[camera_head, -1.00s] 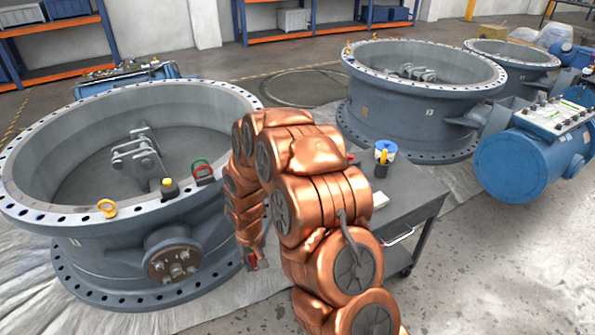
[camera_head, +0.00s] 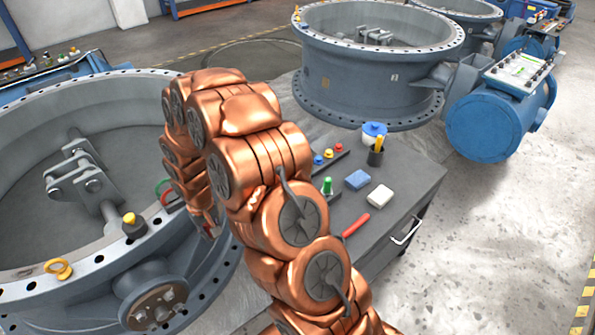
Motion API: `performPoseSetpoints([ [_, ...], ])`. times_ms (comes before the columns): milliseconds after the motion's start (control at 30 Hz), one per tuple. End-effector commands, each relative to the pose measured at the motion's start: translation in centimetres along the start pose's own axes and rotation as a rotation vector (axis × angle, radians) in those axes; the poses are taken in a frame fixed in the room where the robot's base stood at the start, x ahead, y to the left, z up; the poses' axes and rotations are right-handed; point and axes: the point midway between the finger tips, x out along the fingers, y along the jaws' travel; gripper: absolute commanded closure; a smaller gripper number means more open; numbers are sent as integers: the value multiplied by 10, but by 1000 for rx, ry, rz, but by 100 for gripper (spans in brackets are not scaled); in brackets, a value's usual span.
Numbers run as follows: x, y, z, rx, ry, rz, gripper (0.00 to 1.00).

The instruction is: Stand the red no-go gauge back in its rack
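My gripper (camera_head: 212,226) hangs at the end of my copper-coloured arm, just outside the rim of the left valve. It is small and partly hidden by my arm, so I cannot see whether its fingers are open or shut, or whether they hold anything. On the grey cart, a low dark strip (camera_head: 331,160), which may be the rack, carries small blue, yellow and red knobs (camera_head: 339,147). A green-topped piece (camera_head: 327,187) stands nearer. A red-handled item (camera_head: 355,225) lies flat on the cart. I cannot tell which red piece is the no-go gauge.
The cart top (camera_head: 385,220) also holds a blue block (camera_head: 357,180), a white block (camera_head: 380,196), a dark cup (camera_head: 376,157) and a blue-and-white tub (camera_head: 374,134). The left valve's flange bears a yellow ring (camera_head: 59,269) and a yellow-topped piece (camera_head: 134,226).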

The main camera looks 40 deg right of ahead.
Motion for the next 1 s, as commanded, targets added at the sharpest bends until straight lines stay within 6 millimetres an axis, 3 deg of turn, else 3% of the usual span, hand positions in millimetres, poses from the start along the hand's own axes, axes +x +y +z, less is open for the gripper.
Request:
performPoseSetpoints([
  [67, 6, 22, -8, 116, 4, 6, 100],
  [233, -1, 86, -22, 484, 15, 18, 100],
  [433, -17, 163, -18, 939, 17, 24, 100],
  [700, -43, 253, 17, 1535, 14, 14, 100],
  [833, -57, 284, 38, 1768, 12, 4, 100],
  [1000, -68, 305, 59, 1956, 1, -3, 100],
])
